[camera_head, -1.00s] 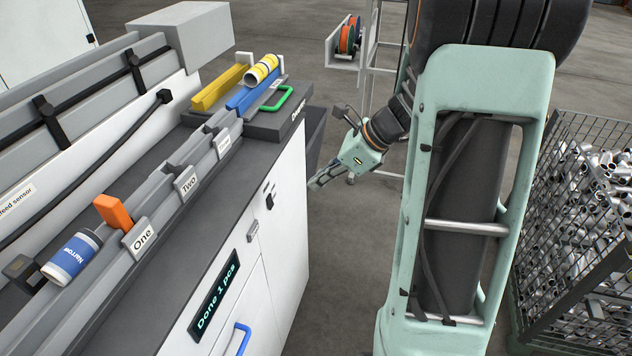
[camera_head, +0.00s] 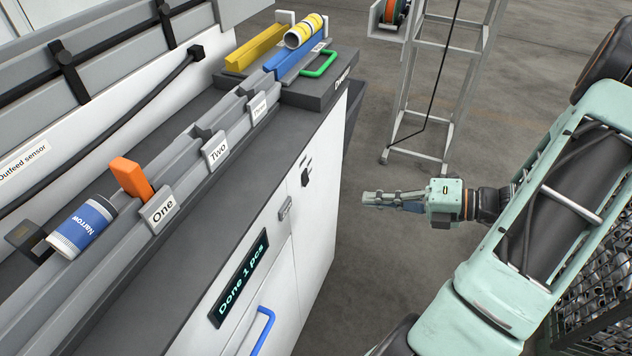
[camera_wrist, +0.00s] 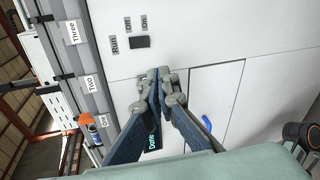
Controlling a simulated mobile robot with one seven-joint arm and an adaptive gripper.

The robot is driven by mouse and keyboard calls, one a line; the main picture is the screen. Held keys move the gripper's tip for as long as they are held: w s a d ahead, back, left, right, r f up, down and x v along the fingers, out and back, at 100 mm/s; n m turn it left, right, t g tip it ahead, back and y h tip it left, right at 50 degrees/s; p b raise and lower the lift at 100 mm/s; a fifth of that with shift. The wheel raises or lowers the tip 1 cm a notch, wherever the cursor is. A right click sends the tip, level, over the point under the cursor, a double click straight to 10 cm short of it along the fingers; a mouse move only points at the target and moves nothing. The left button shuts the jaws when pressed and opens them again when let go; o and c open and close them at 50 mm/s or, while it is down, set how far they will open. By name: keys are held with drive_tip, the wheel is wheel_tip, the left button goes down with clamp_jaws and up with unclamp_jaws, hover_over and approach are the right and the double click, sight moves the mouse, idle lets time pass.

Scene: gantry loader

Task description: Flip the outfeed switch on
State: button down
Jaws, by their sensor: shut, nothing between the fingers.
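A small black switch (camera_head: 305,177) is on the white front panel of the machine cabinet (camera_head: 318,235), under its dark top. It also shows in the wrist view (camera_wrist: 139,42), with small labels around it that seem to read Run, Off and On. Which way the switch is set I cannot tell. My gripper (camera_head: 366,198) is shut and empty, in the air to the right of the panel and apart from the switch. In the wrist view its fingertips (camera_wrist: 158,82) meet below the switch.
A display (camera_head: 238,280) reads "Done 1 pcs" above a blue handle (camera_head: 262,330). A blue-and-white can (camera_head: 82,226) and an orange block (camera_head: 131,178) are on the cabinet's rail. A wheeled rack (camera_head: 443,75) stands behind my gripper. The floor between is clear.

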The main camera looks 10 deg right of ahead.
sight(307, 182)
drive_tip(key=m+t, duration=0.1)
drive_tip(key=d+m+t, duration=0.1)
drive_tip(key=m, duration=0.1)
drive_tip(key=shift+w+r+y, duration=0.1)
drive_tip(key=shift+y, duration=0.3)
drive_tip(key=x, duration=1.4)
